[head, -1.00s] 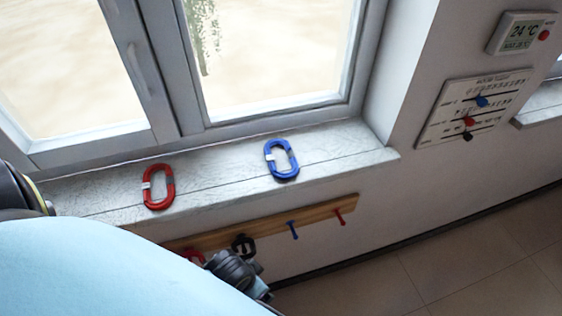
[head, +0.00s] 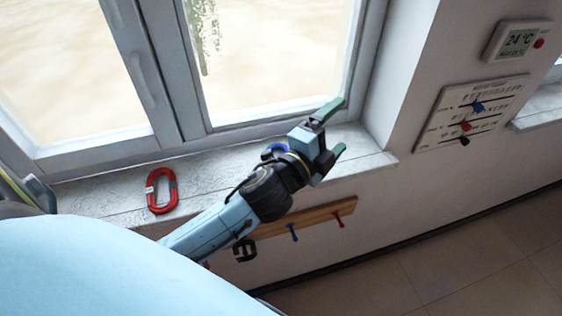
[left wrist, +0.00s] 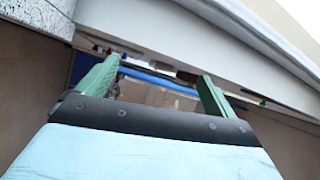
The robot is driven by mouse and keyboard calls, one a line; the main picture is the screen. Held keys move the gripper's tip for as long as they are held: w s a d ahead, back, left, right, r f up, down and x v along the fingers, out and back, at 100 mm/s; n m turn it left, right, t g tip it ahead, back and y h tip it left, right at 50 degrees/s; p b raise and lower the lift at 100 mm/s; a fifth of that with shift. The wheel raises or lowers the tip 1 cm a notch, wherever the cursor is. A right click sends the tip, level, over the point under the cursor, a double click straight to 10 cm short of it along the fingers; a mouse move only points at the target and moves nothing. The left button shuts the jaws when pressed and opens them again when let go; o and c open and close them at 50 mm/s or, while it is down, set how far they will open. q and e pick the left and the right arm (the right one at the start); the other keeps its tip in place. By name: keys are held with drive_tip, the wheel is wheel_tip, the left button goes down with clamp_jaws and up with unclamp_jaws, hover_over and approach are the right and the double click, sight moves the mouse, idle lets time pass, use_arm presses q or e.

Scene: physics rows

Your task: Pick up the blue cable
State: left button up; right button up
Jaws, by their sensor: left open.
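The blue cable (head: 275,149) is a coiled loop on the marble window sill. Most of it is hidden behind my left wrist in the head view; only its upper left part shows. My left gripper (head: 338,127) is open, with green fingers apart, in front of the sill's right part. Its fingers point up and right, past the cable, and nothing is seen between them in the head view. In the left wrist view the gripper (left wrist: 158,68) also shows open; a blue strip appears beyond the fingers, and I cannot tell what it is. My right gripper is not in view.
A red cable loop (head: 161,190) lies on the sill (head: 110,196) to the left. A black item (head: 244,250) hangs there. The window frame (head: 270,119) stands behind.

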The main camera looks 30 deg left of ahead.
use_arm(q)
drive_tip(key=d+r+m+h, duration=0.7)
drive_tip(key=m+h, duration=0.2)
drive_tip(key=m, duration=0.4)
drive_tip(key=d+m+g+h, duration=0.3)
drive_tip(key=m+g+h, duration=0.2)
drive_tip(key=m, duration=0.3)
drive_tip(key=m+g+y, duration=1.4)
drive_tip(key=m+y, duration=0.3)
drive_tip(key=m, duration=0.6)
approach(283, 147)
drive_tip(key=s+d+r, duration=0.2)
drive_tip(key=s+r, duration=0.3)
wheel_tip(283, 147, down, 7)
drive_tip(key=shift+w+a+f+p, duration=0.1)
drive_tip(key=shift+f+p, duration=0.1)
drive_tip(key=shift+p, duration=0.5)
drive_tip(key=shift+d+f+p, duration=0.15)
drive_tip(key=shift+f+p, duration=0.25)
drive_tip(key=shift+f, duration=1.1)
drive_tip(key=shift+d+f+p, duration=0.2)
drive_tip(key=shift+f+p, duration=0.15)
drive_tip(key=shift+f, duration=1.2)
drive_tip(key=shift+c, duration=0.2)
drive_tip(key=c, duration=1)
